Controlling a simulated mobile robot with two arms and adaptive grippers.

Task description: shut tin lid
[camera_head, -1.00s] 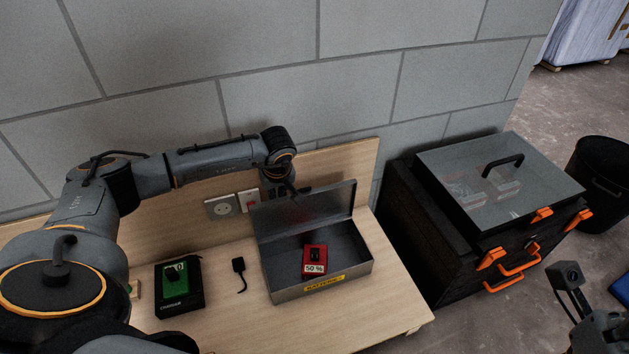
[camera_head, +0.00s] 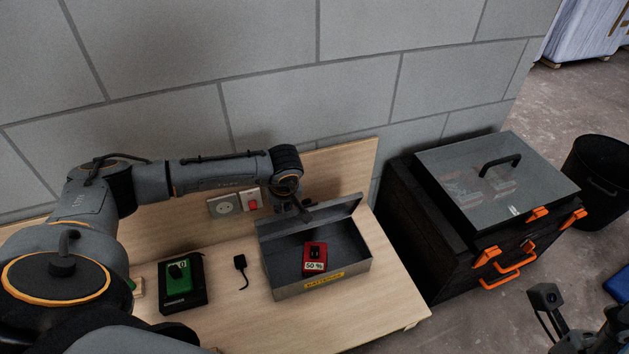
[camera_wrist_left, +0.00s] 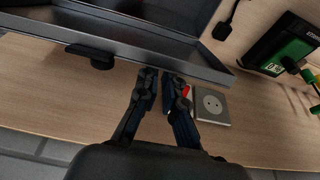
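A grey metal tin (camera_head: 305,286) with a yellow label stands on the wooden bench. A red battery (camera_head: 315,258) marked 50 % lies inside. My left gripper (camera_head: 302,211) is behind the lid, close to its upper edge; whether it touches is unclear.
A green battery in a black charger (camera_head: 182,281) and a black plug with cable (camera_head: 241,265) lie left of the tin. Wall sockets (camera_head: 224,205) are behind. A black case with clear lid (camera_head: 495,180) and a black bin (camera_head: 602,180) stand right.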

